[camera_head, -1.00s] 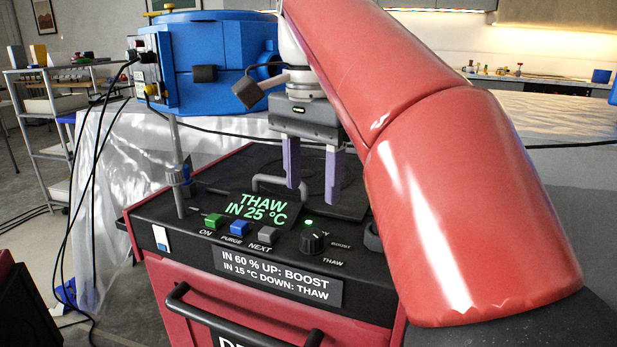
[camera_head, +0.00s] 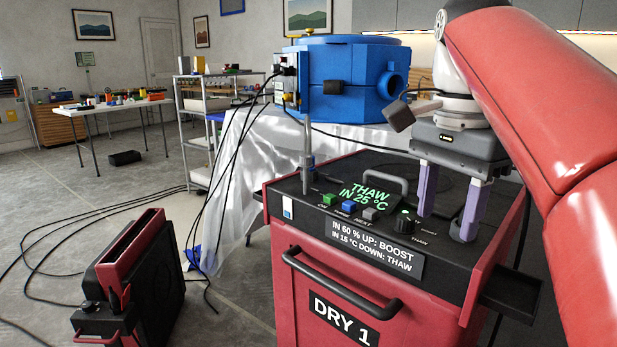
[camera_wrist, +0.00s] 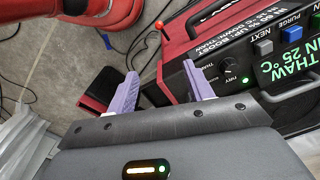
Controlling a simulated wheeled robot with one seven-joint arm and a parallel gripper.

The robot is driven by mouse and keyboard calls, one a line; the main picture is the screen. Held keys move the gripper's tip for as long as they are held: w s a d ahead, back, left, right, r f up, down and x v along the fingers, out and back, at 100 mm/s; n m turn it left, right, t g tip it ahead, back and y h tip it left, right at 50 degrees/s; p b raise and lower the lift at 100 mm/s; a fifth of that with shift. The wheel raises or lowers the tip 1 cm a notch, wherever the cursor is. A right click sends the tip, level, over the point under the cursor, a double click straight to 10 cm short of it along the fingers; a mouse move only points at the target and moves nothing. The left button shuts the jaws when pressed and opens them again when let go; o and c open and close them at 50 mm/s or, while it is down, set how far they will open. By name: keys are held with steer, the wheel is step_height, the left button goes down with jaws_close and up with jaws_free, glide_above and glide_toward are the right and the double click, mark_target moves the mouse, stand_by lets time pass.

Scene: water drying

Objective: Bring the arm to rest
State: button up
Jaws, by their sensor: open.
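My gripper (camera_head: 446,212) is open, its two purple fingers apart and nothing between them. In the head view it hangs pointing down over the right part of the dryer's (camera_head: 330,275) black top, near the control knob (camera_head: 404,222). The dryer is red, labelled DRY 1, and its display (camera_head: 363,194) reads THAW IN 25 °C. In the wrist view the gripper's fingers (camera_wrist: 160,92) show with the knob (camera_wrist: 229,72) just past the right finger. My red arm fills the right of the head view. I cannot tell whether the fingers touch the panel.
A blue round vessel (camera_head: 347,85) stands behind the dryer on a sheet-draped table. Green, blue (camera_head: 349,206) and grey buttons line the panel. A red and black unit (camera_head: 135,275) stands on the floor at left, with loose cables around it. Open floor lies beyond.

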steer(key=s+a+f+n+t, duration=0.1)
steer(key=s+f+n, duration=0.3)
steer(key=f, duration=0.9)
steer(key=s+a+f+n+t, duration=0.1)
steer(key=s+f+n+t, duration=0.3)
steer(key=f+n, duration=0.4)
step_height(320, 180, down, 5)
steer(key=shift+s+r+n+t, duration=0.15)
steer(key=shift+s+n+t, duration=0.15)
steer(key=shift+s, duration=0.4)
